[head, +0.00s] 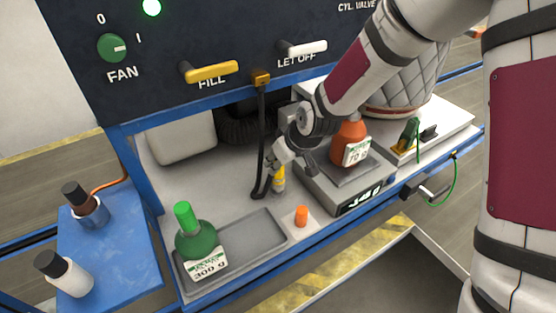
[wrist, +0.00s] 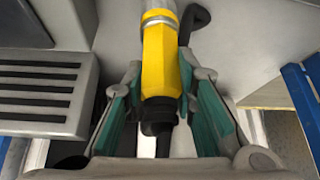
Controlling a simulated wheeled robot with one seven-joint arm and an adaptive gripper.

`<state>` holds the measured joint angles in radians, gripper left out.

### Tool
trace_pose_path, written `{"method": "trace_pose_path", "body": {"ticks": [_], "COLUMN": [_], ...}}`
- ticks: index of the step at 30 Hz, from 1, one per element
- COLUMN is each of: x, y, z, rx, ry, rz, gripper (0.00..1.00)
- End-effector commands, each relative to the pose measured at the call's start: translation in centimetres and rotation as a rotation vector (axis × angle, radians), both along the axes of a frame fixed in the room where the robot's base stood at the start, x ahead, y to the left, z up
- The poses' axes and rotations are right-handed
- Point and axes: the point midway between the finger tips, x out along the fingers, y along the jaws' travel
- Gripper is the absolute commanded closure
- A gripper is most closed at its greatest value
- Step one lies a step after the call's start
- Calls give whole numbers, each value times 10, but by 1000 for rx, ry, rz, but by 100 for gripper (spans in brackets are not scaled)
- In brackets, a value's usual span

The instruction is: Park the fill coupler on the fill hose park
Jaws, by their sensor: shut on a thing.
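The yellow fill coupler (head: 279,181) is held roughly upright under my gripper (head: 280,165), above the grey bench. In the wrist view the yellow coupler (wrist: 161,60) lies between the two green-padded fingers of my gripper (wrist: 160,85), which is shut on it. A black hose (head: 261,140) hangs from the panel outlet below FILL and curves up towards the coupler. A short orange peg (head: 301,216) stands bare on a pale plate, to the right of and nearer than the coupler; it looks like the fill hose park, but no label shows. The coupler is apart from it.
A green bottle (head: 196,246) stands on a grey tray (head: 258,235) at the front left. An orange-red bottle (head: 350,135) sits on a scale (head: 352,205) right of the coupler. The control panel (head: 215,35) overhangs behind. Two bottles stand on a blue side shelf (head: 112,250).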

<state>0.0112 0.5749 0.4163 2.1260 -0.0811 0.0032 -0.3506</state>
Motion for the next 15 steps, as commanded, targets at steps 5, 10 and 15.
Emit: {"method": "trace_pose_path", "body": {"ticks": [5, 10, 15], "x": [1, 1, 1], "y": [0, 0, 0], "z": [-4, -8, -12], "rx": [1, 1, 1], "ry": [-1, -1, -1], "rz": [0, 0, 0], "gripper": [100, 100, 100]}}
